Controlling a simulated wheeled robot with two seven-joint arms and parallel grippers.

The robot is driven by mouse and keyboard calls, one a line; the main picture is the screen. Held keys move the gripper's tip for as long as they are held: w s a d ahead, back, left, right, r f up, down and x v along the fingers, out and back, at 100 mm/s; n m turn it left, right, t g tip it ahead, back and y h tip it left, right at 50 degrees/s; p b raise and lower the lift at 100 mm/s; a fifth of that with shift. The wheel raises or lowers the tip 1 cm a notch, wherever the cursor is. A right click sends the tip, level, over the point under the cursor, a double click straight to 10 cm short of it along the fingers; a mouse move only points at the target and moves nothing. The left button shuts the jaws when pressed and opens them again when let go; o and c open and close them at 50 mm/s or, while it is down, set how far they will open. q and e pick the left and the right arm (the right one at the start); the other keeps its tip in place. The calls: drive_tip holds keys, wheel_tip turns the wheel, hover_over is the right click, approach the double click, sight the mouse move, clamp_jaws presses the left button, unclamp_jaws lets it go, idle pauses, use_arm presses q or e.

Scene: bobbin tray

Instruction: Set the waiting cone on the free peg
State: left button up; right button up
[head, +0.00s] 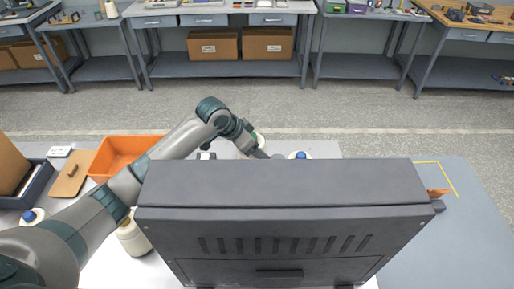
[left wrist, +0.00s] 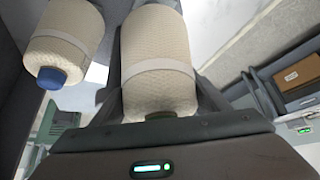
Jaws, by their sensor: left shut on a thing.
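My left gripper (head: 257,150) is behind the dark cabinet in the head view, its fingers partly hidden by the cabinet. In the left wrist view my left gripper (left wrist: 160,75) is shut on a cream yarn cone (left wrist: 157,45) with a pale band and a dark greenish tip. A sliver of the held cone (head: 260,139) shows in the head view. A second cream cone (left wrist: 68,28) with a blue tip is beside it at left, apart from it. A blue-tipped cone (head: 300,156) shows just above the cabinet's top edge. I cannot see a free peg. My right gripper is not in view.
The dark cabinet (head: 285,190) blocks much of the table. An orange bin (head: 115,152), a wooden board (head: 72,174) and a dark tray (head: 40,187) are at left. Another cone (head: 133,240) stands below my left arm.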

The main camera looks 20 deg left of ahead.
use_arm(q)
drive_tip(key=shift+s+d+f, duration=0.15)
drive_tip(key=shift+f, duration=1.4)
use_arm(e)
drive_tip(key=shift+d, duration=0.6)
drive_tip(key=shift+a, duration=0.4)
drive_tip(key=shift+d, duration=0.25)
use_arm(q)
drive_tip(key=shift+f, duration=0.3)
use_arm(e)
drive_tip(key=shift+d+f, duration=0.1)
use_arm(q)
drive_tip(key=shift+f, duration=0.55)
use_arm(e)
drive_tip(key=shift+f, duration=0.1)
use_arm(q)
drive_tip(key=shift+f, duration=0.6)
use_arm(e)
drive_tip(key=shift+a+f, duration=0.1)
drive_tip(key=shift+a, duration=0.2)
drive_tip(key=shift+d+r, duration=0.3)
